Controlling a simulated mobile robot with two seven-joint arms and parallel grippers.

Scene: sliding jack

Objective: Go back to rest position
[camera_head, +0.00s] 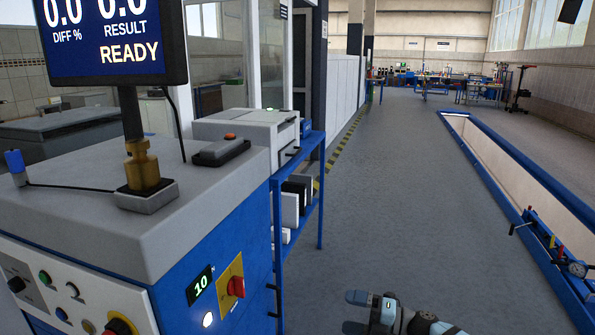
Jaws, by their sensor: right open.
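My right gripper (356,312) shows at the bottom of the head view, right of centre, over the grey floor. Its two dark fingertips point left and stand apart, with nothing visible between them. Part of the gripper is cut off by the bottom edge. My left gripper is not in view. A blue jack-like device (560,252) with a gauge and a red lever lies along the pit at the right, well apart from my right gripper.
A blue and grey test machine (210,240) with a READY screen (115,40) fills the left. A blue shelf (310,180) carries a printer-like box (245,132). A blue-edged pit (485,160) runs along the right. The floor (400,200) between is clear.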

